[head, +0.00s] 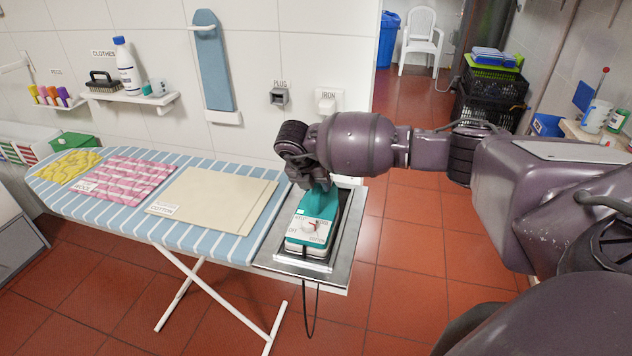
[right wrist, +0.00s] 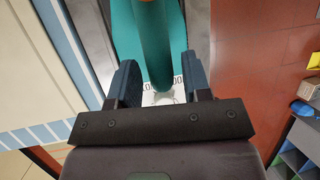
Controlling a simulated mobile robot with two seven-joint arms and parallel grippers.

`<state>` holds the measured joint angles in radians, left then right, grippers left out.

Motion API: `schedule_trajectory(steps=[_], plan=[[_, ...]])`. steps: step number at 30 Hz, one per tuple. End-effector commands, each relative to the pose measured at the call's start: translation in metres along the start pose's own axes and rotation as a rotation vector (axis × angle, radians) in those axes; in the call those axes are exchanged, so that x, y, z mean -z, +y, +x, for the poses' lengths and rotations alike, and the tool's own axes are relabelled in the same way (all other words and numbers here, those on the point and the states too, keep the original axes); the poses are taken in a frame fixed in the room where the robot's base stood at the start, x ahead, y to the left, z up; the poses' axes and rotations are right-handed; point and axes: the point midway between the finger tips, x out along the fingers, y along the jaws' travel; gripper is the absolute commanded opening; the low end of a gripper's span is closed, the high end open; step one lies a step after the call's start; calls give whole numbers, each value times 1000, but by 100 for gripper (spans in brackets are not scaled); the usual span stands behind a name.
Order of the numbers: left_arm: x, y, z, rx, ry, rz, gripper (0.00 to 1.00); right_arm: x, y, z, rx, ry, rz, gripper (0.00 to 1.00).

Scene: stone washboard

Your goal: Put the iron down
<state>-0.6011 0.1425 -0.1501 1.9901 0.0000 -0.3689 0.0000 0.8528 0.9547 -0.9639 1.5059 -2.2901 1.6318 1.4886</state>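The teal iron (head: 310,224) with a white dial panel is over the metal rest (head: 345,240) at the right end of the ironing board. It looks flat and level. I cannot tell whether its base touches the rest. My right gripper (head: 320,190) is at the iron's handle from above. My left gripper is not in view.
The striped ironing board (head: 215,240) carries a beige cloth (head: 215,195), a pink cloth (head: 120,177) and a yellow cloth (head: 68,166). A cord (head: 309,315) hangs below the rest. A wall socket (head: 279,97) and a shelf (head: 130,97) are behind.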

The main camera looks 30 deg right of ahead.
Motion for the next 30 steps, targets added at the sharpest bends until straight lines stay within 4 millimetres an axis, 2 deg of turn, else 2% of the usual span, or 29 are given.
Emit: schedule_trajectory(steps=[9, 14, 30], plan=[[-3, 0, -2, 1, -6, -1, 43, 0, 0, 0, 0, 0, 0, 53], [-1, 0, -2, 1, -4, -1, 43, -1, 0, -9, -1, 0, 0, 53], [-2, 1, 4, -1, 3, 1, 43, -1, 0, -102, -2, -1, -1, 53]])
